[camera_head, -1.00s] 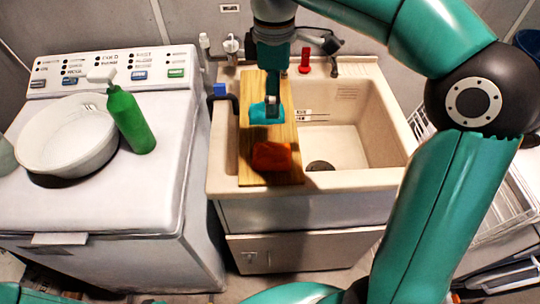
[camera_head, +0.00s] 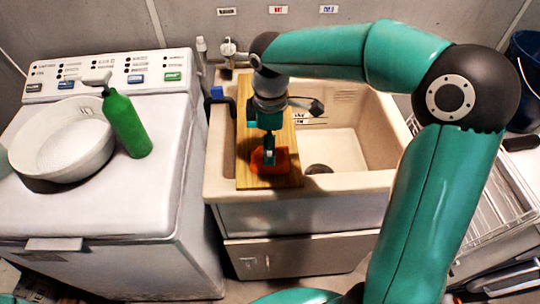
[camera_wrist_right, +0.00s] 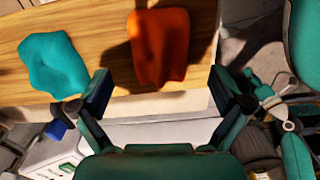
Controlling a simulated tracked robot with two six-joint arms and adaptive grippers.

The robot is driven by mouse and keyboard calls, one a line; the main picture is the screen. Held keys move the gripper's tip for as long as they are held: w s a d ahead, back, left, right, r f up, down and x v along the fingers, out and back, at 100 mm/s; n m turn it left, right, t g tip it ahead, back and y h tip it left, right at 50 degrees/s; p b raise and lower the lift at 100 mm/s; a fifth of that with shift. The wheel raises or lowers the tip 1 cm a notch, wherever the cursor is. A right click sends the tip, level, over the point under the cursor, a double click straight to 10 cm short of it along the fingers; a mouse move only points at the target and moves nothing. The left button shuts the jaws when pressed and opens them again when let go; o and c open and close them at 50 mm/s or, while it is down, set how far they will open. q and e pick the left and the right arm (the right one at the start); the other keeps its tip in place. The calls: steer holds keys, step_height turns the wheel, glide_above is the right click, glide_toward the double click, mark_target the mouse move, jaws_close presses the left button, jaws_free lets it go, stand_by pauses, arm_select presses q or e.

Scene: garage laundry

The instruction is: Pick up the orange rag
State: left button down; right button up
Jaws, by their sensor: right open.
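The orange rag (camera_head: 283,161) lies crumpled on the near part of the wooden board across the sink. It also shows in the right wrist view (camera_wrist_right: 160,46), on the board ahead of the fingers. My right gripper (camera_head: 269,157) hangs pointing down over the rag and covers part of it in the head view. In the wrist view its fingers (camera_wrist_right: 168,90) are spread wide with nothing between them. Whether the fingertips touch the rag I cannot tell. My left gripper is not in view.
The sink basin (camera_head: 345,140) is open to the right. A white washer (camera_head: 120,210) at left carries a white basin (camera_head: 62,143) and a green bottle (camera_head: 126,122).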

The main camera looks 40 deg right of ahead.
steer(key=shift+f, duration=1.55)
steer(key=shift+c, duration=0.3)
steer(key=c, duration=1.2)
steer(key=shift+r, duration=0.1)
